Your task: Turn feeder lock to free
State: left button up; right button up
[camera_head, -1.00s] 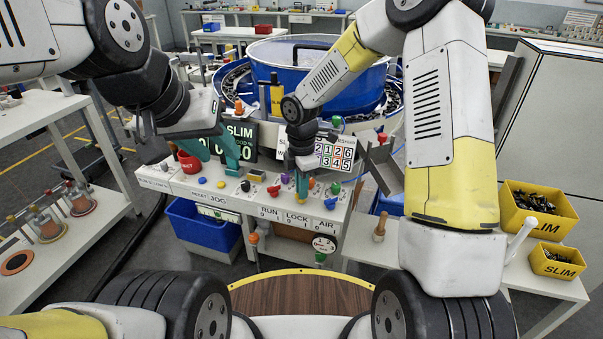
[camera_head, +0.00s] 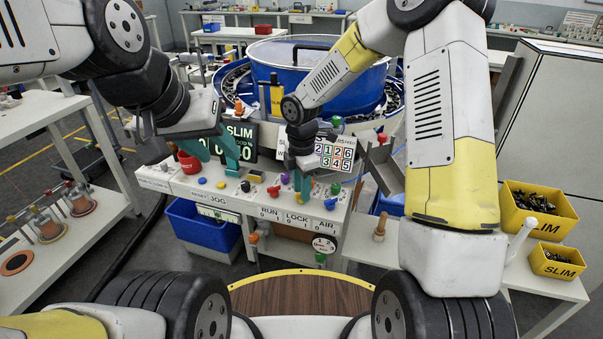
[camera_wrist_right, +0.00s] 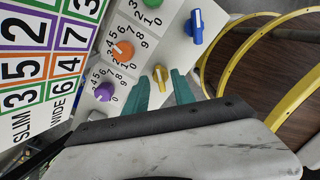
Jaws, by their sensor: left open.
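The labelled panel (camera_head: 350,215) of the feeder console carries RUN, LOCK and AIR marks, each with 0 and 1. In the right wrist view a yellow knob (camera_wrist_right: 160,73), apparently the lock knob, stands between my right fingertips. My right gripper (camera_wrist_right: 162,84) is open, with a finger on either side of the knob and visible gaps. In the head view my right gripper (camera_head: 303,190) is low over the LOCK mark and hides the knob. My left gripper (camera_head: 231,165) is open and empty above the left part of the console.
In the wrist view a blue knob (camera_wrist_right: 195,25), an orange knob (camera_wrist_right: 122,50) and a purple knob (camera_wrist_right: 104,92) are close by. In the head view a red mushroom button (camera_head: 188,162) is at left. The blue bowl feeder (camera_head: 290,85) stands behind.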

notch_tip(320, 180, up, 8)
jog(key=shift+f, duration=0.2)
jog(key=shift+r, duration=0.1)
dwell(0.3)
jog(key=shift+d+r, duration=0.1)
jog(key=shift+r, duration=0.15)
jog(key=s+d+r+m+t, duration=0.3)
jog(key=s+d+r+m, duration=0.6)
jog(key=r+m, duration=0.3)
jog(key=s+d+r+m+t+y, duration=0.1)
jog(key=s+d+r+m, duration=0.1)
jog(key=s+m, duration=0.3)
jog(key=s+d+r+m+t+y, duration=0.1)
jog(key=s+d+r+m+t, duration=0.1)
jog(key=s+m, duration=0.4)
jog(key=shift+s+d+r, duration=0.25)
jog(key=shift+d+r, duration=0.15)
jog(key=shift+r, duration=0.35)
